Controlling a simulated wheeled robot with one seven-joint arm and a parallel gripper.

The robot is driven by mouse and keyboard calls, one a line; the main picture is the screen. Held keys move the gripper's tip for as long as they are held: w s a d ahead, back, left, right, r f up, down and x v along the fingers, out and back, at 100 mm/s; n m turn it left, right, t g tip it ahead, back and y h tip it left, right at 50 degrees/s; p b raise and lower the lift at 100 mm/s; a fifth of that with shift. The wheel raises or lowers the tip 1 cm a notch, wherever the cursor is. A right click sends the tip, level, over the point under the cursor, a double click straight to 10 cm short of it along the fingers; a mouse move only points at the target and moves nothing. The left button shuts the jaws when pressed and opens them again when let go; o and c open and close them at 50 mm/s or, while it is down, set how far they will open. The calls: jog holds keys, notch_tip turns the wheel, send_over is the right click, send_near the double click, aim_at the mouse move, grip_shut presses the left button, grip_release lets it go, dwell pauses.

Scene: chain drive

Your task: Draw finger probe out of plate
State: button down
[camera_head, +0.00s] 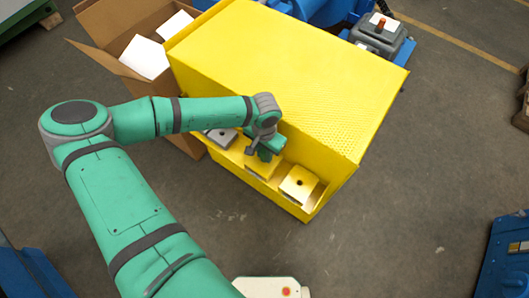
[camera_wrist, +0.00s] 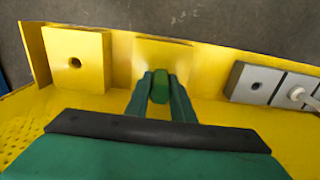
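The finger probe (camera_wrist: 159,87) is a short green piece with a faceted end, seen between my fingertips in the wrist view. My gripper (camera_wrist: 160,92) is closed around it, one dark green finger on each side. Behind it is a yellow plate (camera_wrist: 165,50), the middle one in a row along the yellow housing's open edge. The probe and fingers cover the plate's lower middle, so its hole and how deep the probe sits are hidden. In the head view my gripper (camera_head: 263,152) is over this middle plate (camera_head: 261,171).
A yellow plate with a bare hole (camera_head: 299,184) sits right of my gripper, a grey block (camera_head: 222,138) left. The large yellow housing (camera_head: 285,70) stands behind. A cardboard box (camera_head: 105,30) with white blocks is at the back left.

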jog(key=shift+r, duration=5.55)
jog(key=shift+s, duration=0.1)
